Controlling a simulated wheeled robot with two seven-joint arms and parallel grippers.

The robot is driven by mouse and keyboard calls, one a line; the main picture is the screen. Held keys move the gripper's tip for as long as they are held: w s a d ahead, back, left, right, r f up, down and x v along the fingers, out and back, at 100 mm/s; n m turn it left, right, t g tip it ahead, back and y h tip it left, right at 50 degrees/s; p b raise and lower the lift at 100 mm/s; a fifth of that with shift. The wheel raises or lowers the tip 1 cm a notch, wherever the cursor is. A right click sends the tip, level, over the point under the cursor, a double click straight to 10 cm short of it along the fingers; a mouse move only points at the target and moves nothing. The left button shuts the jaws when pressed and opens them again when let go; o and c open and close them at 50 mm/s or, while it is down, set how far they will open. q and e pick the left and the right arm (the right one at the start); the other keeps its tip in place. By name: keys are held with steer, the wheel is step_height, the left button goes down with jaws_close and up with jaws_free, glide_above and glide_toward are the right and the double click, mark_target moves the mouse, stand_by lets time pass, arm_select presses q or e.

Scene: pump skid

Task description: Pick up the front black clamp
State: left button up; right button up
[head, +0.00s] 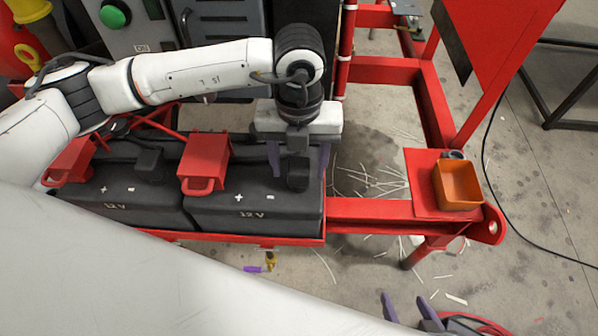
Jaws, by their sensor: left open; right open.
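My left gripper (299,168) hangs pointing down over the right end of the right-hand battery (245,215). Another black clamp (149,159) sits on the left-hand battery (120,205). My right gripper (409,311) is low in the view, away from the batteries, with its fingers apart and nothing seen between them.
Red clamps (205,160) (72,160) sit on both batteries. An orange bin (457,186) stands on a red plate (421,183) at the right. Red frame beams (365,208) run around the batteries. A panel with a green button (113,16) stands behind. Loose strips litter the floor.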

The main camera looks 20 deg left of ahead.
mark_target(299, 165)
arm_select(q)
steer(key=shift+f, duration=0.25)
steer(key=shift+w, duration=0.1)
steer(key=c, duration=1.3)
steer(key=shift+r, duration=0.15)
steer(key=shift+c, duration=0.3)
step_height(299, 165, up, 10)
steer(key=shift+f+b, duration=0.1)
steer(key=shift+b, duration=0.25)
